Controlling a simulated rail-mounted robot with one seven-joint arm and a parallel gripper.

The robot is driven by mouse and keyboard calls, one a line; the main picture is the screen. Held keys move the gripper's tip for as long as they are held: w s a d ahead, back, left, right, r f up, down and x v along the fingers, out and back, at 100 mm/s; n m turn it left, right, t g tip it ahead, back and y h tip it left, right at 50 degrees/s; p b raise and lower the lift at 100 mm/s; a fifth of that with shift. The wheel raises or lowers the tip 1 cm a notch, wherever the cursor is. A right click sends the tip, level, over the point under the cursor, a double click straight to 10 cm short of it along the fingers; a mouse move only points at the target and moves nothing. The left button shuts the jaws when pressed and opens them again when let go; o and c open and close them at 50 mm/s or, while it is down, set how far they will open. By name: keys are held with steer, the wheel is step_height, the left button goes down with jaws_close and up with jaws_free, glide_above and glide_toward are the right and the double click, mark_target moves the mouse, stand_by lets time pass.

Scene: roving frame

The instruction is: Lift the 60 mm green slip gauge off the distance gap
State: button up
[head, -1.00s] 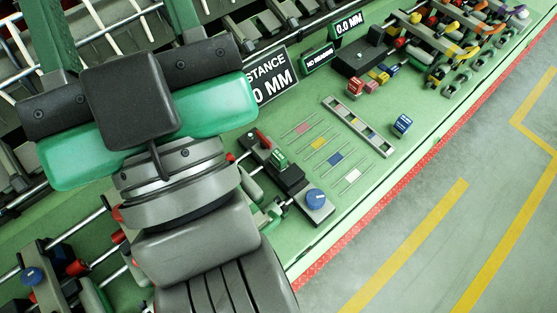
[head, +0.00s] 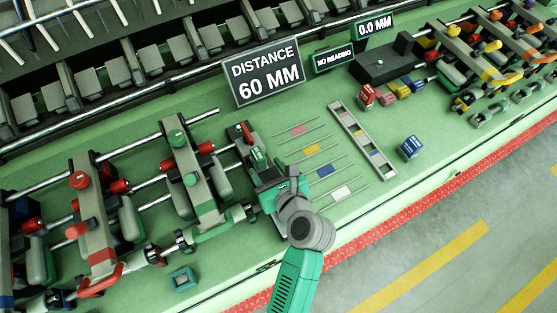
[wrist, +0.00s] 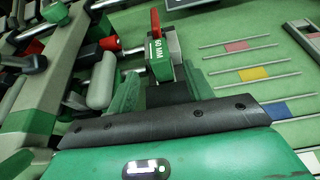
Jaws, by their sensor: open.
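The green slip gauge (wrist: 158,58), marked 60 MM, stands upright in the distance gap fixture (wrist: 173,42), beside a red lever (wrist: 155,26). In the head view the gauge (head: 259,158) shows just beyond my gripper (head: 277,182). In the wrist view my gripper (wrist: 160,80) is open. Its green fingers lie left and right of the gauge's near end, and I cannot tell whether they touch it. My gripper hides the near part of the fixture.
A sign (head: 266,75) reads DISTANCE 60 MM; a small display (head: 374,30) reads 0.0 MM. Rods with grey levers (head: 195,175) crowd the left. Coloured slots, a slotted grey rack (head: 362,140) and a blue block (head: 410,148) lie right. The bench's front edge has a red strip (head: 375,224).

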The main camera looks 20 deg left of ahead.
mark_target(259, 156)
steer(key=x, duration=0.2)
steer(key=shift+w+a, duration=0.25)
steer(key=shift+a, duration=0.1)
steer(key=w+a, duration=0.3)
steer(key=shift+w+f, duration=0.15)
steer(key=shift+f, duration=0.15)
steer(key=shift+w+a+f, duration=0.2)
steer(key=shift+w, duration=0.05)
steer(key=shift+c, duration=0.4)
jaws_close()
